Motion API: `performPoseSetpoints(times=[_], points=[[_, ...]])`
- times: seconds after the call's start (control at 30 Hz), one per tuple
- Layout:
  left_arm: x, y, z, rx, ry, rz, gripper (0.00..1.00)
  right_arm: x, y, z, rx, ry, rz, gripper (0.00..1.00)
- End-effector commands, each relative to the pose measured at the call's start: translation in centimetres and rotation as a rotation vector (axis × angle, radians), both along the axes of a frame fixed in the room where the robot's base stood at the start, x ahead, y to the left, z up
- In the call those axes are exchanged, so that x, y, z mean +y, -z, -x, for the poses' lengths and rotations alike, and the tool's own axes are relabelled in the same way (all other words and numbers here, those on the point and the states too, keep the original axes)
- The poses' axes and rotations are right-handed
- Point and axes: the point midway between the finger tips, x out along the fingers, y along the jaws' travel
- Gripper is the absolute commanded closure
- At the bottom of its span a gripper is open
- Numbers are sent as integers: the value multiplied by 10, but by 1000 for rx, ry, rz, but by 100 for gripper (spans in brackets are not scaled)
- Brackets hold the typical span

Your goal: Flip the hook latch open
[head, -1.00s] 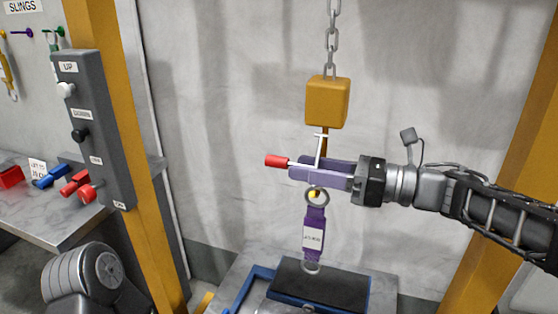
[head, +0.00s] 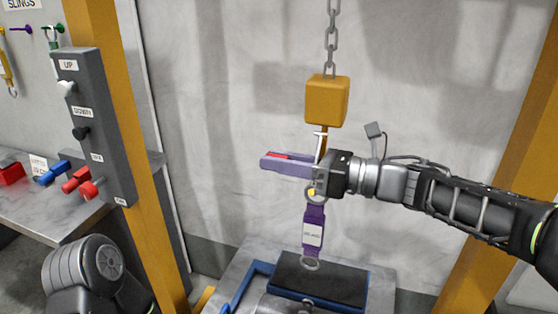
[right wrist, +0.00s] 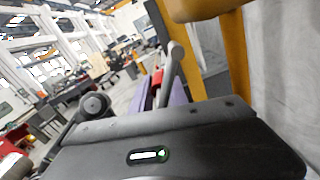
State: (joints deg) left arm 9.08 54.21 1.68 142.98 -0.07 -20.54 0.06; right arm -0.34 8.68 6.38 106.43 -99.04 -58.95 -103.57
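The yellow hook block (head: 327,101) hangs on a chain, with a hook below it that is partly hidden by my right gripper. The latch's white lever (head: 320,142) shows at the hook, and its red grip (head: 279,156) lies between the purple fingers of my right gripper (head: 277,161). The fingers point left and look apart on either side of the grip; contact is not clear. In the right wrist view the red grip (right wrist: 157,82) also shows between the fingers. A purple sling (head: 314,228) hangs by its ring beneath the hook. My left gripper is out of view.
A dark-topped load with a blue frame (head: 318,281) stands below the sling. A grey control box (head: 95,125) is on the yellow post (head: 120,110) at left. A bench (head: 60,215) with red and blue items is farther left.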

Motion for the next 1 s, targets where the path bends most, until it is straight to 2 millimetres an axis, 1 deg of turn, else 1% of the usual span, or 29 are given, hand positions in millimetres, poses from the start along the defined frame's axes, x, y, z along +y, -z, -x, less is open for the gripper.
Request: performPoseSetpoints(times=[0.03,0.2,1.0], points=[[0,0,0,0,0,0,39,0,0,0,0,0,0,86],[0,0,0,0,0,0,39,0,0,0,0,0,0,100],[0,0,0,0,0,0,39,0,0,0,0,1,0,100]])
